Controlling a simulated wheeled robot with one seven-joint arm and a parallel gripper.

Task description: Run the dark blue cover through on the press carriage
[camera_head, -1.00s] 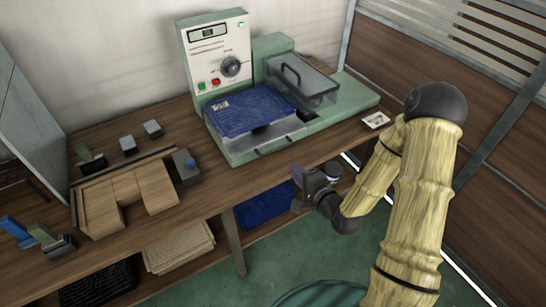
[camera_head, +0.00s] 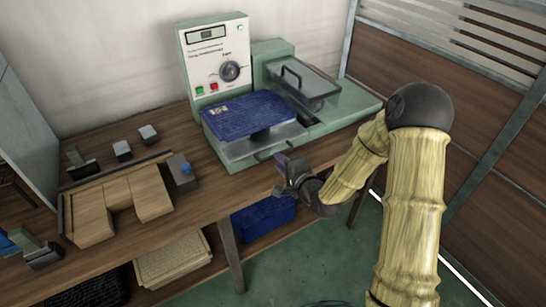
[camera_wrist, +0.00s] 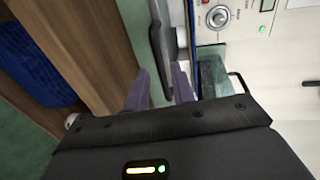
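The dark blue cover (camera_head: 245,113) lies flat on the metal plate of the press carriage (camera_head: 240,150), at the left side of the green press (camera_head: 345,112). A dark bar handle (camera_head: 270,153) runs along the carriage's front edge. My gripper (camera_head: 281,162) is just in front of the carriage, close to the handle's right end.
The control panel (camera_head: 216,60) with a dial stands behind the carriage. A clear hood (camera_head: 308,88) with a handle is to its right. Wooden blocks (camera_head: 120,195) and small clamps lie at left on the bench. A blue stack (camera_head: 264,220) and brown panels (camera_head: 174,258) are on the shelf below.

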